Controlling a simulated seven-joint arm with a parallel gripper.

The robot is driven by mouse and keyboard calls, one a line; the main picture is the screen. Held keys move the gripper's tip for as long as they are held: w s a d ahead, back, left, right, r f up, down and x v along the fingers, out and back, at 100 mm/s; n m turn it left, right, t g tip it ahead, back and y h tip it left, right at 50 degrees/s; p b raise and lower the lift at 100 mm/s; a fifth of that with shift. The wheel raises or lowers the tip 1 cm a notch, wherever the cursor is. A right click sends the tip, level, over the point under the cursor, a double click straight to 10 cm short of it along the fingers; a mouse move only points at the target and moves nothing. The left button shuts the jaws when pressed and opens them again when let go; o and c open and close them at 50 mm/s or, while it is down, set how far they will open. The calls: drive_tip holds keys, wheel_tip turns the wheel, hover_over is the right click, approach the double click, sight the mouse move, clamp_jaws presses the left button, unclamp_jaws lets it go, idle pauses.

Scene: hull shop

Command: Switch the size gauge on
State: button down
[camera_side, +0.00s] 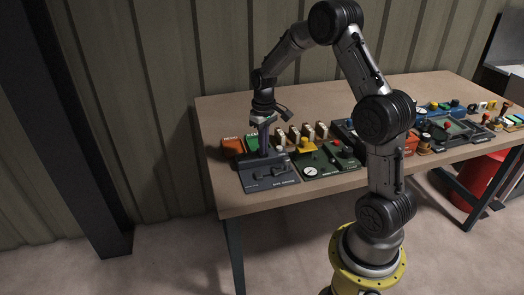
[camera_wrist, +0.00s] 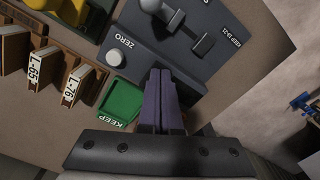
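The size gauge is a dark grey box at the table's left front in the side view (camera_side: 262,184), and its top fills the upper middle of the wrist view (camera_wrist: 222,68). In the wrist view its top has a pale round button (camera_wrist: 115,57) marked ZERO, a switch with a grey lever (camera_wrist: 203,45), and a grey knob-like part (camera_wrist: 160,8) at the top edge. I cannot tell the switch's position. My gripper (camera_wrist: 160,72) has its two purple fingers together with nothing seen between them. In the side view my gripper (camera_side: 264,150) points down over the gauge's back part; contact is unclear.
A green bin (camera_wrist: 122,102) marked KEEP lies beside the gauge, with an orange bin (camera_side: 232,146) to its left. Several labelled blocks (camera_wrist: 45,66) stand nearby. A green board with a dial (camera_side: 320,170) is right of the gauge. The table's back left is clear.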

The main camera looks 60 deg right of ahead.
drive_tip(key=shift+f, duration=0.15)
drive_tip(key=shift+r, duration=3.5)
drive_tip(key=shift+w+a, duration=0.1)
